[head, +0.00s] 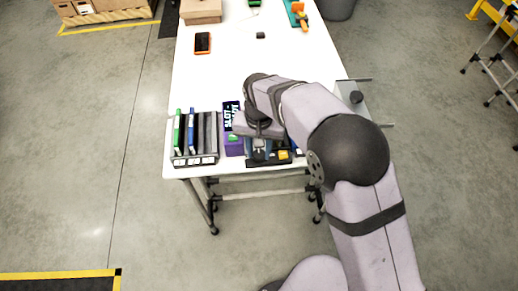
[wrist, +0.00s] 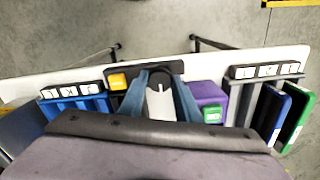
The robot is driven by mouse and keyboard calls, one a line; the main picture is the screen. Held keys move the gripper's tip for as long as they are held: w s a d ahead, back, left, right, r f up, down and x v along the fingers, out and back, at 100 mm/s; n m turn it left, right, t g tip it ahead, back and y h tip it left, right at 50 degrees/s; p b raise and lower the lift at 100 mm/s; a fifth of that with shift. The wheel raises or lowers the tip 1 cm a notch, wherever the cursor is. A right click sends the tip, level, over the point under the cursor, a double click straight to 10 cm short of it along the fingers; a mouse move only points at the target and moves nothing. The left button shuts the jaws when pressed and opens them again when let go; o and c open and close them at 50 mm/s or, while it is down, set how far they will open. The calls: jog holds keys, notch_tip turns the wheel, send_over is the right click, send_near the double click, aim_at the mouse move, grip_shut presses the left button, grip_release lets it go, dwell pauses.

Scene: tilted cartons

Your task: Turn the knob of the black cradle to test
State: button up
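The black cradle (wrist: 113,69) stands at the table's front edge, with a yellow button (wrist: 118,81) on it. In the head view the yellow button (head: 283,155) shows beside my gripper (head: 261,148), which hides much of the cradle. In the wrist view my gripper (wrist: 161,75) has two blue fingers, apart, reaching down over the cradle. A pale grey part with a thin white line (wrist: 160,87) and a small dark rounded part show between them. I cannot tell whether either is the knob, or whether the fingers touch it. The test mark cannot be read.
A purple box (wrist: 210,93) with a green patch stands close beside the cradle. A rack (head: 195,160) with green and blue upright pieces is to the left in the head view. An orange-edged device (head: 202,43) lies farther back. The table's middle is mostly clear.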

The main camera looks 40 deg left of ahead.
aim_at(259, 154)
jog(key=shift+n, duration=0.3)
jog(key=n, duration=0.4)
jog(key=shift+n, duration=2.1)
jog(key=o, duration=1.1)
jog(key=shift+c, duration=0.2)
jog(key=shift+r+b, duration=0.85)
jog(key=shift+r, duration=2.85)
